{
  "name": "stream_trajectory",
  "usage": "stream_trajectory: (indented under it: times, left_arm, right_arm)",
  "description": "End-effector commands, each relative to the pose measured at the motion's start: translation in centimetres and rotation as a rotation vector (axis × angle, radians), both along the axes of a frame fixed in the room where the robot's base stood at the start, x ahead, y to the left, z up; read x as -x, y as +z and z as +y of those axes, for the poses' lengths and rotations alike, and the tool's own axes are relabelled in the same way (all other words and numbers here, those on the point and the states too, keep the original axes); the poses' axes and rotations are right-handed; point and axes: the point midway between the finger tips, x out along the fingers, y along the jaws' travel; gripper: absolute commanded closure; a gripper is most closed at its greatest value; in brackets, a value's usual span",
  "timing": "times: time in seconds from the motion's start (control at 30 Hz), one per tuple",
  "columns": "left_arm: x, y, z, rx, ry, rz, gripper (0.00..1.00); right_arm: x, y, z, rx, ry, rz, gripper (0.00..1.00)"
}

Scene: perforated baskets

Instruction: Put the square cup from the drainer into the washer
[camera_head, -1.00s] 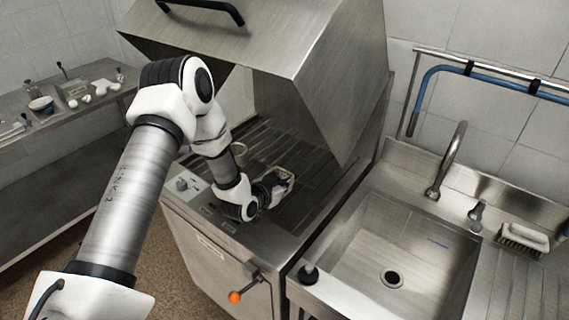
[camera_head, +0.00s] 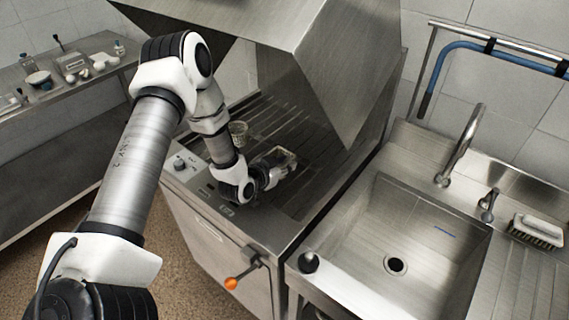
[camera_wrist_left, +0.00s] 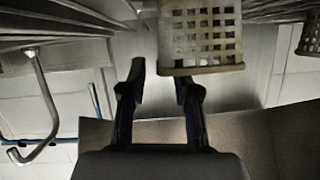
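The square cup (camera_head: 284,157), a small perforated basket, is inside the washer (camera_head: 309,216) under its raised hood, over the slatted rack. In the left wrist view the cup (camera_wrist_left: 203,28) shows its perforated wall and pale rim close beyond the fingers. My left gripper (camera_head: 272,178) is right at the cup's near side. In the left wrist view its two fingers (camera_wrist_left: 160,84) stand apart, with the cup's rim overlapping the right finger's side. I see no clear grip; whether a finger touches the cup cannot be told. My right gripper is out of view.
A round perforated basket (camera_head: 238,133) stands on the rack left of the cup; one shows at the right edge of the left wrist view (camera_wrist_left: 311,36). The hood (camera_head: 260,28) hangs above the arm. A sink (camera_head: 415,235) with a tap (camera_head: 462,145) lies to the right.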

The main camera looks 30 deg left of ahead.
Motion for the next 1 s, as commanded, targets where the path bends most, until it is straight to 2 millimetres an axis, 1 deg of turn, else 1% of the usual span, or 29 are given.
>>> stream_trajectory:
  times: [0.07,0.17,0.27,0.4,0.5,0.6,0.7,0.77,1.0]
  left_arm:
    - [0.1,0.1,0.0,0.000,0.000,0.000,0.69]
    - [0.9,0.3,0.1,0.003,0.003,0.001,0.69]
    - [2.7,1.0,0.1,0.006,0.004,0.000,0.69]
    - [6.2,2.5,0.2,0.010,0.007,0.000,0.69]
    - [8.5,3.6,0.3,0.010,0.006,-0.001,0.69]
    - [10.0,4.3,0.3,0.006,0.004,0.000,0.69]
    - [10.8,4.6,0.2,0.003,0.002,-0.001,0.69]
    - [11.1,4.6,0.2,0.001,0.000,-0.002,0.69]
    - [11.1,4.6,0.2,0.000,-0.001,-0.001,0.69]
  right_arm:
    - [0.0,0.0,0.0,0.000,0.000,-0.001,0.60]
    - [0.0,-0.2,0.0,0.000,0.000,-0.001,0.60]
    - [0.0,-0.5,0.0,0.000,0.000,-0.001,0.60]
    - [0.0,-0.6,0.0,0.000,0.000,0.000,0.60]
    - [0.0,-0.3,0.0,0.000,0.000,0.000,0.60]
    - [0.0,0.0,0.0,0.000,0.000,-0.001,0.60]
    - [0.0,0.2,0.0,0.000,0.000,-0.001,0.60]
    - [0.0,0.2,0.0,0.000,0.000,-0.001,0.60]
    - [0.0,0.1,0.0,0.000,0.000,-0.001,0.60]
